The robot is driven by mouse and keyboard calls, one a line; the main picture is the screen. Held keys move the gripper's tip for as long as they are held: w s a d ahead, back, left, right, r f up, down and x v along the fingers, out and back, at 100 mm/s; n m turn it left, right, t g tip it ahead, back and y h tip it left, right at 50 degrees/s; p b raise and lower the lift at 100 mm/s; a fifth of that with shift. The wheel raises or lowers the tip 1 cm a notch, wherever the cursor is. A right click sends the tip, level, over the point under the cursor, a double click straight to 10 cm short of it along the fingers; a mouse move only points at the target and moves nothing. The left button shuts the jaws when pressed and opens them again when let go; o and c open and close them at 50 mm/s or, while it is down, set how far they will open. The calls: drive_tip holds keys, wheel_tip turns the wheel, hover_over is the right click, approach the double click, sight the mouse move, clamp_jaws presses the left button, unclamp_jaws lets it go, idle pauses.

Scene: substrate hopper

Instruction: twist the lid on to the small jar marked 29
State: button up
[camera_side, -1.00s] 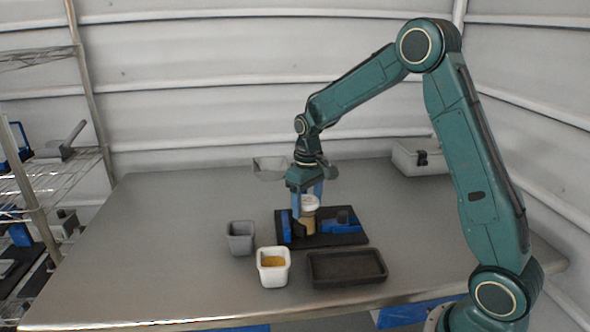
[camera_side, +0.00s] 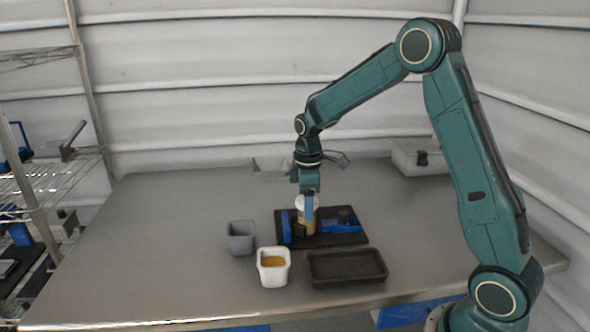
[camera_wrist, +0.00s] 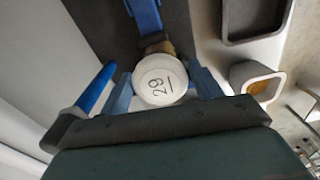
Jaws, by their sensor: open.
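The small jar (camera_side: 308,226) is tan and stands upright in a black holder (camera_side: 327,240) with blue parts. Its white lid (camera_wrist: 160,80), marked 29, sits on top and fills the gap between my fingers in the wrist view. My gripper (camera_wrist: 163,90) points down with its blue fingers open, one on each side of the lid. In the side view a blue finger stands in front of the lid and hides part of it. I cannot tell whether the fingers touch the lid or how tightly it sits.
A grey cup (camera_side: 240,238) and a white cup with yellow contents (camera_side: 273,279) stand left of and in front of the holder. A dark tray (camera_side: 347,281) lies in front. A pale bin (camera_side: 418,157) is at the back right. The table's left side is clear.

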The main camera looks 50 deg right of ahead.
drive_tip(key=shift+n, duration=1.1)
drive_tip(key=c, duration=0.5)
drive_tip(key=shift+c, duration=0.2)
